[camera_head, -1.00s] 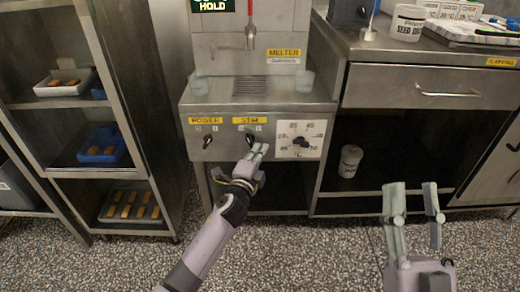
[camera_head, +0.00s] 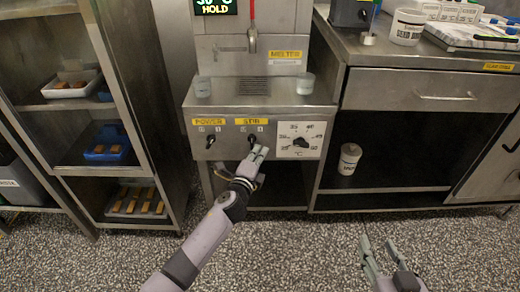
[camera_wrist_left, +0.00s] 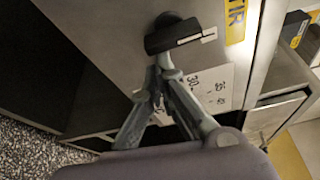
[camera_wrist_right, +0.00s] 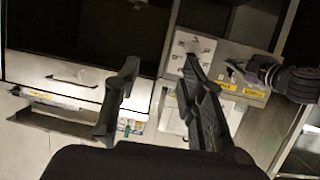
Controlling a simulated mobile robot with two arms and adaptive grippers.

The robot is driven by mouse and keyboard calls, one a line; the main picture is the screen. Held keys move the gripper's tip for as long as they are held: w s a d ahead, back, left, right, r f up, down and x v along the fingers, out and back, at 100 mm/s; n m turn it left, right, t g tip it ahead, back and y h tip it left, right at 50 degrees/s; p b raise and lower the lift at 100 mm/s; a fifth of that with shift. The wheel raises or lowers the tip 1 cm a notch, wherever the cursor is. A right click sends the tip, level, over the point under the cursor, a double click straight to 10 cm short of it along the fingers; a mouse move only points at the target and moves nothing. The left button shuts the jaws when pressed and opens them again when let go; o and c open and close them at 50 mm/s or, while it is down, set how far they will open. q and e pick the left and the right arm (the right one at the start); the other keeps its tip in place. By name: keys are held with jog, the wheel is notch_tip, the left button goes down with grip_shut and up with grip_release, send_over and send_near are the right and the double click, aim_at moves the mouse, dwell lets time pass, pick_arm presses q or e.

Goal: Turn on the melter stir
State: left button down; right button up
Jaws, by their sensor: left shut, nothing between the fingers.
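The melter (camera_head: 262,118) is a steel machine with a front panel. A black stir knob (camera_head: 253,140) sits under a yellow STIR label (camera_head: 251,121), between the power knob (camera_head: 211,142) and the white temperature dial (camera_head: 300,140). My left gripper (camera_head: 260,151) is shut and empty, its fingertips just below and right of the stir knob. In the left wrist view the stir knob (camera_wrist_left: 178,36) is just beyond the shut fingertips (camera_wrist_left: 163,62); I cannot tell whether they touch it. My right gripper (camera_head: 378,245) is open and empty over the floor at lower right.
A steel rack (camera_head: 120,75) with trays stands at left. A steel counter (camera_head: 425,65) with a drawer is at right, with a white tub (camera_head: 349,158) on the shelf below. Two clear cups (camera_head: 305,83) stand on the melter ledge. The floor in front is clear.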

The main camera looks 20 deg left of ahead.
pick_arm(q)
jog(key=shift+a+m+p, duration=0.15)
jog(key=shift+m+p, duration=0.45)
jog(key=shift+p, duration=0.3)
jog(key=shift+s+a+f+m+g+y+p, duration=0.1)
jog(key=shift+a+f+m+g+y+p, duration=0.15)
jog(key=shift+m+p, duration=0.45)
jog(key=shift+a+m+g+y+p, duration=0.15)
jog(key=shift+m+g+p, duration=0.25)
jog(key=shift+p, duration=0.5)
pick_arm(e)
jog(key=s+d+f+g+h, duration=0.1)
jog(key=s+d+f+g, duration=0.1)
jog(key=s+f+g, duration=0.2)
jog(key=s+d+f+g+h, duration=0.1)
jog(key=s+d+f+g, duration=0.2)
jog(key=s+g, duration=0.3)
jog(key=shift+s+d+f+m+h, duration=0.35)
jog(key=shift+s+f, duration=0.4)
jog(key=shift+s, duration=1.9)
jog(key=shift+a+r, duration=0.1)
jog(key=shift+r, duration=0.1)
pick_arm(q)
jog(key=shift+d+f, duration=0.1)
jog(key=shift+f, duration=0.15)
pick_arm(e)
jog(key=shift+f, duration=0.2)
